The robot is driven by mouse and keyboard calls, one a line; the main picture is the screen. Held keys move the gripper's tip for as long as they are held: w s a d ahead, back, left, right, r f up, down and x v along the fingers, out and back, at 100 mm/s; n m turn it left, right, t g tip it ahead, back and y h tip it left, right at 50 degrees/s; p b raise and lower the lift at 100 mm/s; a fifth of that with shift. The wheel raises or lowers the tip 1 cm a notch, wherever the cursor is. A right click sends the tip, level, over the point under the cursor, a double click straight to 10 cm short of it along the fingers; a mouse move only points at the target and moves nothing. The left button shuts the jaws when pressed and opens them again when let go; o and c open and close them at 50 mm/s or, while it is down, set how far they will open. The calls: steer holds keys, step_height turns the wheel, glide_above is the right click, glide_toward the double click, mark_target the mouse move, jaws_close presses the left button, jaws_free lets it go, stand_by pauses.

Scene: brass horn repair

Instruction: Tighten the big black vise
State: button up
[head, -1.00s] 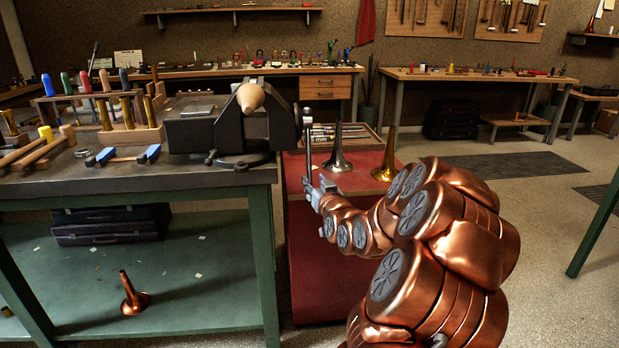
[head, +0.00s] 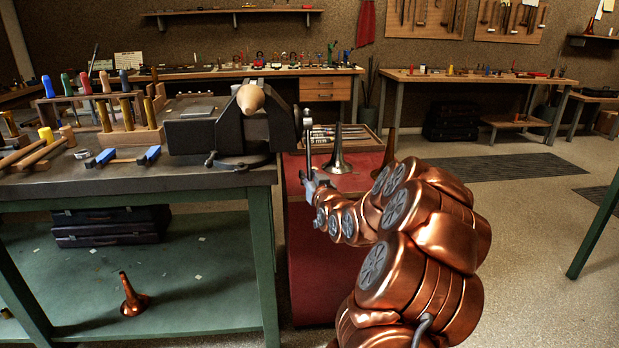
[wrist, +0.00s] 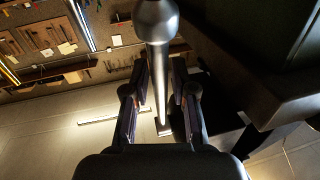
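The big black vise (head: 225,130) is mounted at the right end of the dark-topped bench, with a wooden cone-shaped piece (head: 250,98) at its front. Its steel handle bar (head: 308,150) hangs upright at the vise's right side. In the wrist view, the handle bar (wrist: 159,80) with its ball end (wrist: 156,18) runs between my fingers. My gripper (wrist: 161,75) is open, one finger on each side of the bar, with visible gaps. In the head view, my gripper (head: 309,176) is at the bar's lower part; its fingertips are too small to make out there.
A red-topped table (head: 365,172) stands right of the vise with a dark horn bell (head: 338,158) and a brass one partly behind my arm. Tools in wooden racks (head: 125,138) and a blue-ended clamp (head: 122,157) lie left of the vise. Open floor lies to the right.

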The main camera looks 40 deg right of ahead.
jaws_close()
steer(key=shift+s+r, duration=0.1)
stand_by(0.4)
